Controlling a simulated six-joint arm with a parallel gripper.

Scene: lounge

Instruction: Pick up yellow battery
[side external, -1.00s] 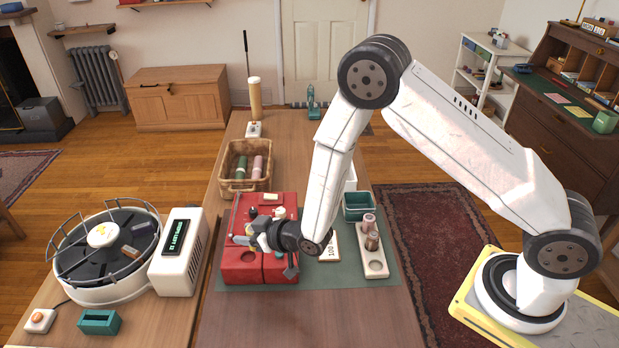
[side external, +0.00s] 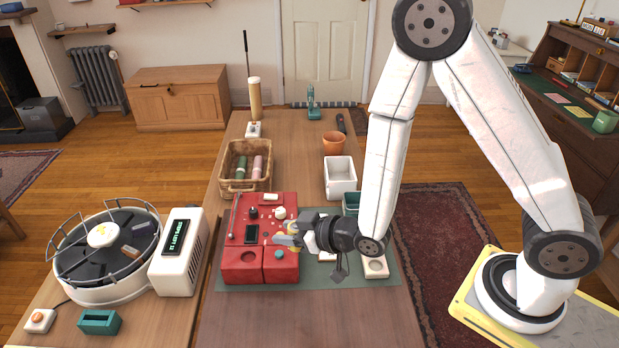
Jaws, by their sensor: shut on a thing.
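My gripper (side external: 288,237) is above the right part of the red block-like unit (side external: 243,274), pointing left. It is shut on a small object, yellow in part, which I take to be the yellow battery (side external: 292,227). The gripper's fingers hide much of it, so its exact shape is unclear. The red unit has a dark rectangular area (side external: 251,234), round recesses and several small parts on top.
A wicker basket (side external: 232,184) with green and pink cylinders stands behind the red unit. A white bin (side external: 340,190), a terracotta pot (side external: 333,149) and a teal box (side external: 350,203) stand to the right. A round rack machine (side external: 80,292) stands left. The table front (side external: 300,320) is clear.

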